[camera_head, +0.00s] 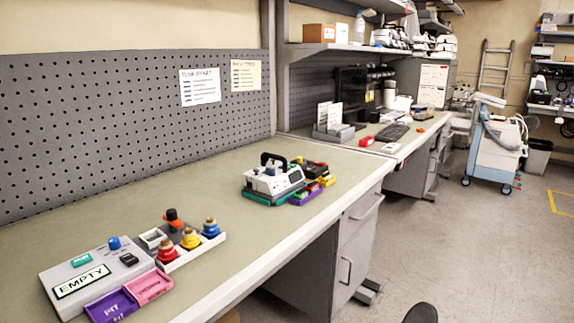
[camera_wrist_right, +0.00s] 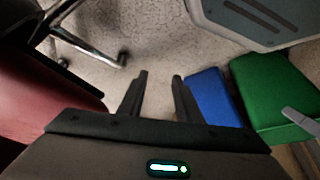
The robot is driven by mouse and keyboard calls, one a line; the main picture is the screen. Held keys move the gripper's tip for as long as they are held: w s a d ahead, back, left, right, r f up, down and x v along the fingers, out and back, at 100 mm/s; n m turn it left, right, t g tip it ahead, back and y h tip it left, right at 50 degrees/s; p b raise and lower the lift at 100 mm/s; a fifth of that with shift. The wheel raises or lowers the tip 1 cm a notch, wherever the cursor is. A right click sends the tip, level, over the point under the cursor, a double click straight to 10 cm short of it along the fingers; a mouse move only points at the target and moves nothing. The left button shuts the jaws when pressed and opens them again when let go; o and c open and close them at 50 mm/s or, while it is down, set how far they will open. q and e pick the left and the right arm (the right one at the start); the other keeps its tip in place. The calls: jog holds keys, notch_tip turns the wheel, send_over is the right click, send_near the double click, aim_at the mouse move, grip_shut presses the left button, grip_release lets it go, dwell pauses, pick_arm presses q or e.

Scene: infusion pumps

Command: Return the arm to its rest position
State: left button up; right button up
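My right gripper (camera_wrist_right: 160,76) shows in the right wrist view, with its two dark fingers apart and nothing between them. It points down over the speckled floor, away from the workbench top. My left gripper is not in the head view, and neither arm shows clearly there. The workbench (camera_head: 130,205) holds a grey box labelled EMPTY (camera_head: 90,275), a white tray (camera_head: 205,248) with coloured knobbed pieces, and a white pump-like device (camera_head: 272,180) among coloured bins.
In the wrist view, a blue box (camera_wrist_right: 212,95) and a green box (camera_wrist_right: 265,92) are at right, a chair base (camera_wrist_right: 90,40) and red surface (camera_wrist_right: 40,90) at left. A dark rounded thing (camera_head: 421,313) is at the head view's bottom edge. The aisle floor (camera_head: 455,245) is open.

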pick_arm(q)
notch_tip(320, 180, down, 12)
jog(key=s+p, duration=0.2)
jog(key=p, duration=0.7)
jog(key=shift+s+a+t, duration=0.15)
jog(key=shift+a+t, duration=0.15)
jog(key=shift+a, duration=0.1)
pick_arm(e)
notch_tip(320, 180, down, 12)
jog(key=s, duration=0.2)
jog(key=shift+d+r+t, duration=0.15)
jog(key=shift+d+t, duration=0.15)
jog(key=shift+d, duration=0.1)
